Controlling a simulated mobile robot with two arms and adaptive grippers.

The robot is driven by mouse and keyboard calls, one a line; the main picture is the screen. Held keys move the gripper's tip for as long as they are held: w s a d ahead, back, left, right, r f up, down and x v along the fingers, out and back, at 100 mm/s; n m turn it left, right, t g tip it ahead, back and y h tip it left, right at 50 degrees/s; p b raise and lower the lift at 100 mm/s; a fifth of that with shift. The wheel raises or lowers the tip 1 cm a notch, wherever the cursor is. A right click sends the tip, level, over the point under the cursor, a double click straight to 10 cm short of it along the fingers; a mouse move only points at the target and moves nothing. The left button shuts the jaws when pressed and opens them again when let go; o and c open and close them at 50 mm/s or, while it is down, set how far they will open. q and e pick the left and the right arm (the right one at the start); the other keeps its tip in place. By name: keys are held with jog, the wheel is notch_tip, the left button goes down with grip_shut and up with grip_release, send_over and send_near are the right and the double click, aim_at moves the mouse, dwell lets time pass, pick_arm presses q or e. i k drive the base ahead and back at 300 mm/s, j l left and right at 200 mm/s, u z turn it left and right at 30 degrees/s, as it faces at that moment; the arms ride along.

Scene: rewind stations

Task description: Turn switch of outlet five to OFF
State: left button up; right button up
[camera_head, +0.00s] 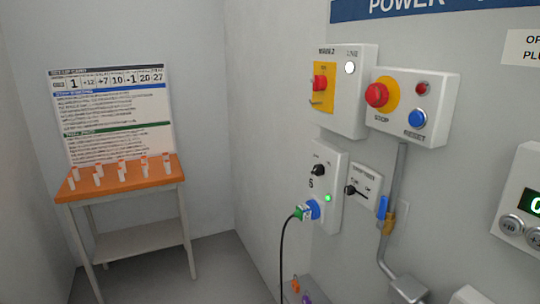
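An outlet box (333,160) is fixed to the right wall, with a single character on it that is too small to read surely as five. Its black rotary switch knob (318,170) sits near the top; the position marks around it are too small to read. A small green lamp (327,198) is lit below. A green plug (301,212) with a black cable sits in the blue socket (313,208) at the bottom of the box. Neither of my grippers shows in the head view.
Above are a main switch box (348,115) with a red-and-yellow switch and a stop box (437,92). A second, smaller black-handled switch (350,190) is just right of the outlet. An orange-topped table (108,182) with small bottles stands left. The floor between is clear.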

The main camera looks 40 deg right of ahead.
aim_at(318, 170)
jog(key=i, duration=2.25)
jog(key=i+z, duration=0.3)
jog(key=z, duration=0.15)
jog(key=i+j+z, duration=0.2)
jog(key=z, duration=0.3)
jog(key=i+j+z, duration=0.3)
jog(key=z, duration=0.15)
jog(key=i, duration=0.05)
